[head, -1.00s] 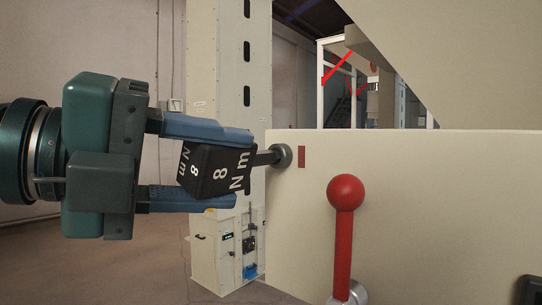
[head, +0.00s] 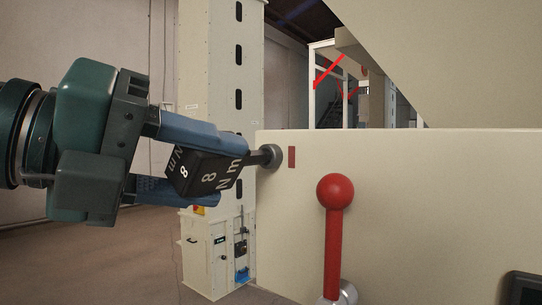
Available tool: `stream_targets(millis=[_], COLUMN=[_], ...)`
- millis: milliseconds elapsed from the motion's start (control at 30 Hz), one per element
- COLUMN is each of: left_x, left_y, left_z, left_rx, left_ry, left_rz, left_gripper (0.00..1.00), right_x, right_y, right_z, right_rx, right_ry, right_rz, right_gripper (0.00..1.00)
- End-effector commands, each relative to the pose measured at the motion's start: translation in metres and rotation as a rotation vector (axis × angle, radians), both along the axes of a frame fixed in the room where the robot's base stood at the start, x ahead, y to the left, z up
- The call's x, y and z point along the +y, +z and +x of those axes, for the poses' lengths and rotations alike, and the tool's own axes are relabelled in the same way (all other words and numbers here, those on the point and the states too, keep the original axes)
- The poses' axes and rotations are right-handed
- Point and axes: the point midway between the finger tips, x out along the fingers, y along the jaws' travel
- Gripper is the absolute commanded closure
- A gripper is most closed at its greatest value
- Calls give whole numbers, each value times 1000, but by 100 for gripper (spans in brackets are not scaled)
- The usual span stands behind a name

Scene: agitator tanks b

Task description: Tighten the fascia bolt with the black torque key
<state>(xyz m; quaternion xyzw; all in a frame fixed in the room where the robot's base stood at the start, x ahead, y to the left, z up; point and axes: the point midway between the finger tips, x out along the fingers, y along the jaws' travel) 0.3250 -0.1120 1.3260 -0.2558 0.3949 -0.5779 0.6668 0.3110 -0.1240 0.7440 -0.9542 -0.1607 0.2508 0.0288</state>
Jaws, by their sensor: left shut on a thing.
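The black torque key (head: 206,174) is a dark block marked "8 Nm" with a grey shaft (head: 256,158). My left gripper (head: 218,170) is shut on its body, with blue fingers above and below it. The shaft points right and reaches the round grey fascia bolt (head: 272,157) at the left edge of the cream fascia panel (head: 400,200). The shaft tip meets the bolt; how deep it sits I cannot tell. The key and gripper are rolled clockwise. A dark red mark (head: 292,157) is just right of the bolt. My right gripper is not in view.
A red ball-topped lever (head: 335,235) stands in front of the panel, right of and below the bolt. A dark box (head: 524,288) is at the lower right. A tall cream cabinet (head: 215,80) stands behind the key. Floor is open at lower left.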

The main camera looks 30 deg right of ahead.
Motion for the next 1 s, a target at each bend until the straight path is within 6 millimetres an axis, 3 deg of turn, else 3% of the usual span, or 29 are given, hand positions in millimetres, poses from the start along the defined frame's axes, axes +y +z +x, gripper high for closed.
stream_targets(millis=[133,400,733,1000], left_x=[0,0,0,0], left_y=[1,0,0,-1], left_z=[0,1,1,2], left_rx=[-20,-238,-263,-456], left_ry=[1,1,2,2], left_rz=[3,82,90,160], left_gripper=[100,100,100,100], right_x=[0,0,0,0], right_y=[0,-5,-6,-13], right_z=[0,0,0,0], right_rx=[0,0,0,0], right_ry=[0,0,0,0], right_rz=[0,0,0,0], right_gripper=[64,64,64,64])
